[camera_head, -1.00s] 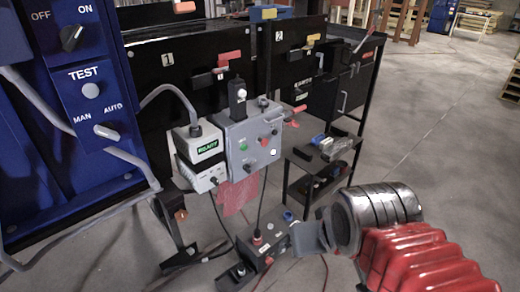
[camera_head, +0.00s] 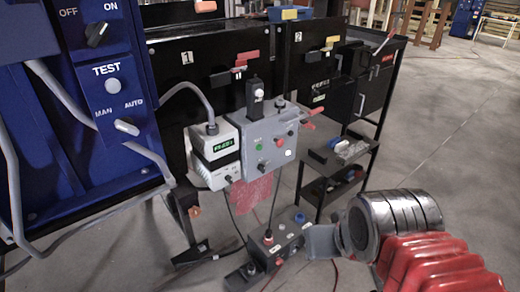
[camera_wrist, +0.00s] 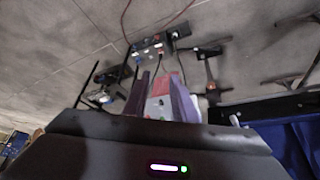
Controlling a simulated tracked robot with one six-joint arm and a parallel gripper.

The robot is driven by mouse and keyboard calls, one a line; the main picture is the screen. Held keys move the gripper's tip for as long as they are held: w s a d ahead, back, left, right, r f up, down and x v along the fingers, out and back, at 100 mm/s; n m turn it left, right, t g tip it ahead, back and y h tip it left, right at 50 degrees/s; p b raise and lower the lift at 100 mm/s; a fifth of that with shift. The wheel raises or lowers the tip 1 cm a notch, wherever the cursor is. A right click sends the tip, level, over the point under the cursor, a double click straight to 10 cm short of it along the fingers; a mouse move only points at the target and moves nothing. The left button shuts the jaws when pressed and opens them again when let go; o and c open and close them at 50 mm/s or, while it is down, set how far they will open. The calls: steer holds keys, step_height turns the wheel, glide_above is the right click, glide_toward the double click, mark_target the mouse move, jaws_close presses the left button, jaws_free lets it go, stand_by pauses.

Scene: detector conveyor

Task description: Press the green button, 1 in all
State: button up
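A red sheet (camera_wrist: 162,85) and part of a grey box show through that gap.
A white meter (camera_head: 214,155) with a green display stands left of the control box. A black cart (camera_head: 345,165) stands behind. A blue cabinet (camera_head: 110,85) is at left.

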jaws_close()
stand_by(1.4)
